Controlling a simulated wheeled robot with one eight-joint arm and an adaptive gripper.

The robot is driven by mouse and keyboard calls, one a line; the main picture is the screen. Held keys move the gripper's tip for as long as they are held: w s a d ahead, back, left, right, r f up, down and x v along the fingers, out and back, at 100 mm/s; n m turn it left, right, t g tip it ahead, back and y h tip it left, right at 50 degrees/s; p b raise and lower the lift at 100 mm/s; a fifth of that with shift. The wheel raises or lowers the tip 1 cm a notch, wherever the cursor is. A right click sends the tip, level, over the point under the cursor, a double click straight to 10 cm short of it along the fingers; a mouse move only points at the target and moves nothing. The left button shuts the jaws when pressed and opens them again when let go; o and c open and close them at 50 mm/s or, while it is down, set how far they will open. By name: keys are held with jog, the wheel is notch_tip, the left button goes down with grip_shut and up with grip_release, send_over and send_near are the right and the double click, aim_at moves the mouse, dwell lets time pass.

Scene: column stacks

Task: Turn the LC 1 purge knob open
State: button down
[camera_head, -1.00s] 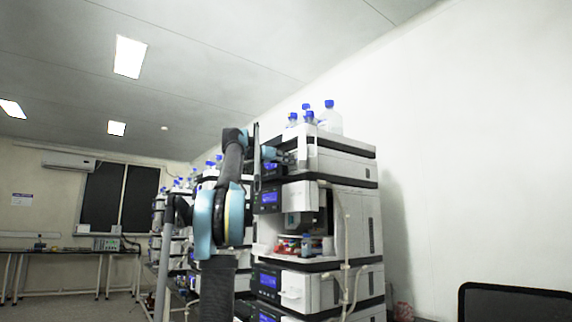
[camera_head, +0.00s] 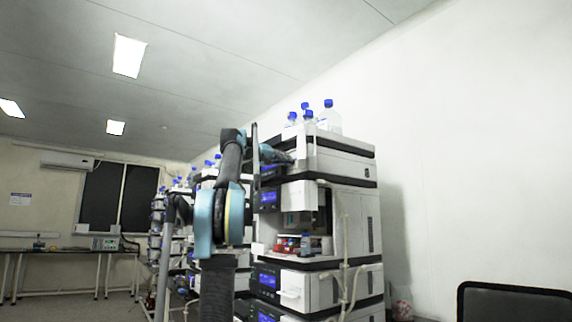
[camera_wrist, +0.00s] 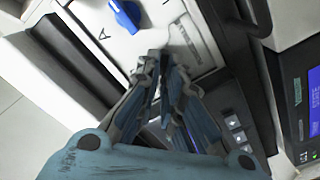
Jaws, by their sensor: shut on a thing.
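In the wrist view, a white pump panel (camera_wrist: 160,18) with a printed letter A fills the top middle. A blue knob (camera_wrist: 125,14) on it lies beyond my fingertips and apart from them. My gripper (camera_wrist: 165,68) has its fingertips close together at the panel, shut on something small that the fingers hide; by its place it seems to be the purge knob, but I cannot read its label. In the head view, my gripper (camera_head: 296,156) reaches the front of the upper module of the nearest LC stack (camera_head: 345,160). The arm hides part of that front.
Solvent bottles (camera_head: 329,118) with blue caps stand on top of the stack. Below are modules with blue displays (camera_head: 268,198) and an open bay (camera_head: 315,243) holding vials. Tubes hang down the right front. A dark chair back (camera_head: 515,300) stands at the lower right.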

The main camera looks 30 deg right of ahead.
jog(key=shift+w+a+f+n, duration=0.1)
jog(key=shift+n, duration=1.2)
jog(key=shift+w+d+f+n, duration=0.1)
jog(key=shift+w+n, duration=0.05)
jog(key=shift+n, duration=1.15)
jog(key=shift+w+a+f+n, duration=0.1)
jog(key=shift+n, duration=1.5)
jog(key=c, duration=1.7)
grip_release()
jog(key=shift+w+f, duration=0.1)
jog(key=shift+a, duration=0.1)
jog(key=a, duration=0.8)
jog(key=s+a, duration=0.1)
jog(key=a, duration=0.2)
jog(key=shift+a, duration=0.4)
jog(key=shift+f, duration=0.1)
